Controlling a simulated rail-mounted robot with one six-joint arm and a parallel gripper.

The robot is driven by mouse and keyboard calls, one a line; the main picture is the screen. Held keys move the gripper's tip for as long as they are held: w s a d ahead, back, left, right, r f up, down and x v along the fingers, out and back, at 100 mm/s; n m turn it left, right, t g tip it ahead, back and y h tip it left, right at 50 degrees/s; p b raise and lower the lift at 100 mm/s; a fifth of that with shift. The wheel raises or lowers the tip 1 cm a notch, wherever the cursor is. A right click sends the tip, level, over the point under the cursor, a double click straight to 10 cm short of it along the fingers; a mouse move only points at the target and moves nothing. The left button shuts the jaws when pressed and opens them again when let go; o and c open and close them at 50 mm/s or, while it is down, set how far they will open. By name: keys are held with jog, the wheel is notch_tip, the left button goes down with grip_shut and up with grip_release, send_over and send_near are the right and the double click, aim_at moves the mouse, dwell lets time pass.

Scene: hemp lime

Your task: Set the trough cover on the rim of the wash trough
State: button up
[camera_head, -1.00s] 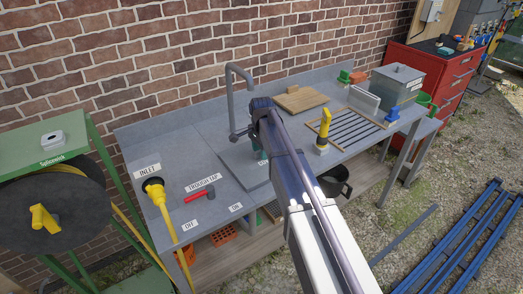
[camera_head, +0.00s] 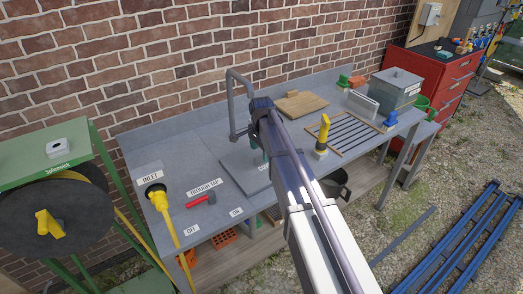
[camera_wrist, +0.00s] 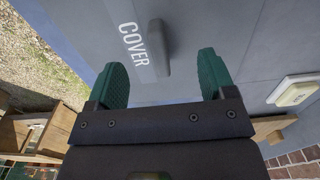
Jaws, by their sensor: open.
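The trough cover (camera_head: 236,160) is a flat grey plate at the bench's middle, below the spout and partly hidden by my arm. In the wrist view the cover (camera_wrist: 205,25) bears the word COVER and a raised grey bar handle (camera_wrist: 158,40). My gripper (camera_wrist: 162,70) is open, its two green fingers apart on either side of the handle with gaps showing. In the head view my arm hides most of the gripper. I cannot make out the wash trough's rim, or whether the cover lies on it.
A grey bent spout (camera_head: 231,100) rises behind the cover. A red-handled tap (camera_head: 201,200) and a yellow hose (camera_head: 165,215) are at left. A wooden board (camera_head: 300,103), a slatted rack (camera_head: 350,133) and a yellow-handled brush (camera_head: 322,135) are at right.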

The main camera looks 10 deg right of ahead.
aim_at(261, 155)
jog(key=shift+r+p, duration=1.95)
jog(key=shift+r, duration=0.35)
jog(key=shift+f, duration=0.1)
jog(key=shift+n, duration=0.8)
jog(key=s+n, duration=1.2)
jog(key=s, duration=1.5)
jog(key=shift+r, duration=0.3)
